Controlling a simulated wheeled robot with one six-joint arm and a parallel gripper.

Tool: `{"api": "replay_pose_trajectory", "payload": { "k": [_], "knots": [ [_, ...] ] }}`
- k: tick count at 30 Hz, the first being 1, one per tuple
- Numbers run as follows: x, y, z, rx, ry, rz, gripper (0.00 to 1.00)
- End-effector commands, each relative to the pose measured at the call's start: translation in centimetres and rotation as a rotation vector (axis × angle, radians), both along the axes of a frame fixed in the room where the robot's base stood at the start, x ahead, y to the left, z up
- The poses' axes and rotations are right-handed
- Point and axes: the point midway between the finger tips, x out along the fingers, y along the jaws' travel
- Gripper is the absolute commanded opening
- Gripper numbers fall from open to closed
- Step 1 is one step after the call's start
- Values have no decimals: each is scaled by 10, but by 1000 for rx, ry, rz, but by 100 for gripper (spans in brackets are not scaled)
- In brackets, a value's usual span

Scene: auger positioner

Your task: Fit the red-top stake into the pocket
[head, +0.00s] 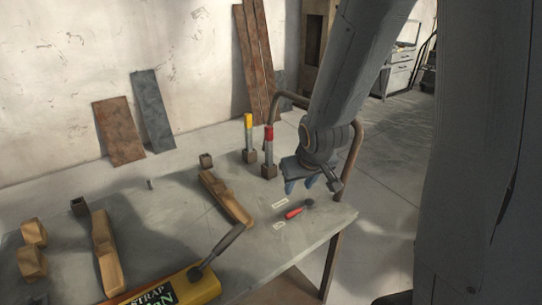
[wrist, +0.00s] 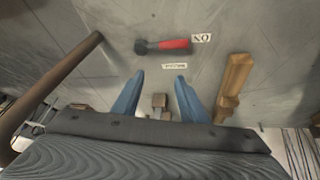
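The red-top stake (head: 269,148) stands upright in a small block on the table in the head view, just left of my gripper. The yellow-top stake (head: 249,135) stands upright in a similar block behind it. A small square block (head: 206,160) and a square block with a dark opening (head: 79,205) are farther left; I cannot tell which is the pocket. My gripper (head: 303,184) hangs over the table's right end, its blue fingers apart and empty. Between the fingers (wrist: 160,92) in the wrist view, a small grey-brown block (wrist: 160,101) shows below; no red top is visible there.
A red-handled tool (head: 295,211) lies between paper labels near the right edge. A wooden piece (head: 226,198) lies left of my gripper, another (head: 106,250) farther left. A curved rail (head: 353,150) rises at the right end.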

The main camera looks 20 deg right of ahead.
Motion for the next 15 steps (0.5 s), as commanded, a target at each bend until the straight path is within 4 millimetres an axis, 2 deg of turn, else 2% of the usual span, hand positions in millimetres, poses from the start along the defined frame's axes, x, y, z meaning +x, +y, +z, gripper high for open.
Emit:
{"api": "replay_pose_trajectory", "payload": {
  "k": [1,6,10,15],
  "knots": [
    [27,-5,-10,4,-79,17,39],
    [108,-8,-11,37,-373,109,39],
    [151,-1,-7,95,-589,185,39],
    [178,9,5,183,-810,265,39]
  ]
}}
